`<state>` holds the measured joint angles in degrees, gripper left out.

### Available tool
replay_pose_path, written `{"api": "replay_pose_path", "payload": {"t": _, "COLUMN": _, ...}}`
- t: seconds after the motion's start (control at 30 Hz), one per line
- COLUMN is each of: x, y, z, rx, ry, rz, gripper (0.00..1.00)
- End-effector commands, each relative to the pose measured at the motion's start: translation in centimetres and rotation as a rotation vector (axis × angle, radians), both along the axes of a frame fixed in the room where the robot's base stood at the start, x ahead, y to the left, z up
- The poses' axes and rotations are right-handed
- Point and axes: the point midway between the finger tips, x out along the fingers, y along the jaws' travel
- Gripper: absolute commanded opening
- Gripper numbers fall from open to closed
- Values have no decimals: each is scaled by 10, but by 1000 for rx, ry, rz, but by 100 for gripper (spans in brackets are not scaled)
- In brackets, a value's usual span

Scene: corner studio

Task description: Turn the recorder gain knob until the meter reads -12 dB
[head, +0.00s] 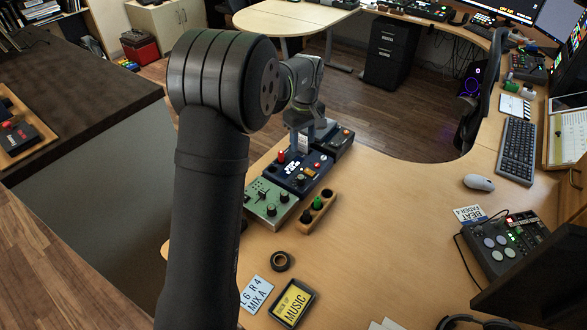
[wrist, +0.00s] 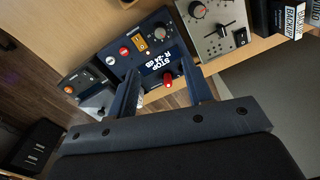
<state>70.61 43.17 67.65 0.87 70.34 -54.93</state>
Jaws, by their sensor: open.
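The recorder is a dark blue box (head: 298,179) on the desk, in the middle of a row of devices. In the wrist view its face (wrist: 148,68) shows a small screen (wrist: 161,66) with "STOP" and a level that seems to read R -34 dB, though the digits are small. A red knob (wrist: 168,78) sits beside the screen; it also shows in the head view (head: 282,156). I take it as the gain knob, but no label is readable. My gripper (wrist: 160,76) is open above the recorder. The red knob appears between its fingers, nearer the right one, with no visible contact.
A green-faced box (head: 262,208) with knobs adjoins the recorder at the front, and a smaller dark box (head: 341,139) at the back. A wooden rack (head: 312,216) stands to the right. A tape roll (head: 281,261) lies in front.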

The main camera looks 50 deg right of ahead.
Motion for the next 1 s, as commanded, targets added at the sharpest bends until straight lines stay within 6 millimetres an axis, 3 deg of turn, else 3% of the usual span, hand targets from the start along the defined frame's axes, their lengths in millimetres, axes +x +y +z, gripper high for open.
{"api": "replay_pose_path", "payload": {"t": 0.4, "x": 0, "y": 3, "z": -93, "rx": 4, "ry": 2, "rz": 2, "gripper": 46}}
{"api": "replay_pose_path", "payload": {"t": 0.6, "x": 1, "y": 3, "z": -127, "rx": 1, "ry": 1, "rz": 2, "gripper": 46}}
{"api": "replay_pose_path", "payload": {"t": 0.8, "x": 1, "y": 3, "z": -144, "rx": 0, "ry": 1, "rz": 2, "gripper": 46}}
{"api": "replay_pose_path", "payload": {"t": 1.0, "x": 1, "y": 3, "z": -147, "rx": 0, "ry": 0, "rz": 2, "gripper": 46}}
